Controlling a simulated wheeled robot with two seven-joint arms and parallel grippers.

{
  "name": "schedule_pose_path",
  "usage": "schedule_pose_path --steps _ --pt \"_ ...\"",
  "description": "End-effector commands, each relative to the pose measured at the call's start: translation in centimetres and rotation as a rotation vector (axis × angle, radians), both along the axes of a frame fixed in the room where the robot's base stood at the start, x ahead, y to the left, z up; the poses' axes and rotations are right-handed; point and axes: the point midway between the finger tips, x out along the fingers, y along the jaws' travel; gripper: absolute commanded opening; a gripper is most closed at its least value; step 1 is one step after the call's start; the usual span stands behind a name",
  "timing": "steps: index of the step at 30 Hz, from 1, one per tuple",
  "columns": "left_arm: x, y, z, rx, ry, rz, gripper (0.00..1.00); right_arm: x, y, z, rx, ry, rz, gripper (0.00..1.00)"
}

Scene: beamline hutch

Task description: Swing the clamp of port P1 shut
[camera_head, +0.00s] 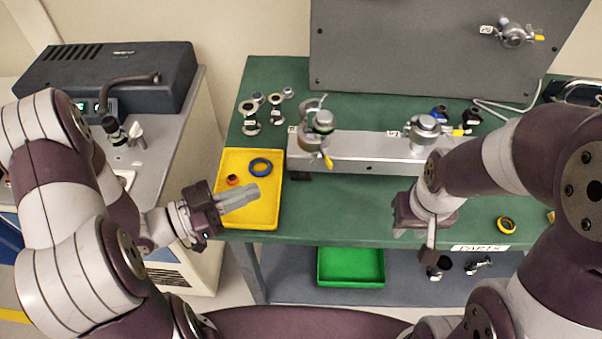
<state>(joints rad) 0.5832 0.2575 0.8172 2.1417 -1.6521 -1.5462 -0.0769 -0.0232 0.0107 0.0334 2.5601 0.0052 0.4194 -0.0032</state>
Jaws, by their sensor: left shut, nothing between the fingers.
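A metal rail (350,150) on the green bench carries two ports; their small labels are hard to read, so I cannot tell which is P1. The left port (323,121) has a clamp with a curved metal arm standing out at its upper left and a yellow handle (328,162) pointing down; it looks open. The right port (426,124) has a clamp around it with its yellow tab (458,132) pointing right. My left gripper (250,191) is shut and empty above the yellow tray, lower left of the left port. My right gripper (416,235) has its fingers apart, below the right port.
A grey panel (420,50) with another port (513,36) stands at the back. A green tray (350,282) is on the lower shelf. My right forearm crosses the bench's right side.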

Motion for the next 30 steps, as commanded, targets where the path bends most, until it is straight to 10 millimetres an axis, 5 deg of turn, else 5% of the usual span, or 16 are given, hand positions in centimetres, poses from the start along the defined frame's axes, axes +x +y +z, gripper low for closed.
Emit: schedule_pose_path --steps 19,30 --pt "5.0 -10.4 0.6 -0.018 -0.007 -0.017 0.0 0.0 0.0 2.4 0.0 0.0 0.0 0.33" --pt "6.3 -12.4 0.4 -0.017 -0.006 -0.01 0.0 0.0 0.0 2.8 0.0 0.0 0.0 0.33"
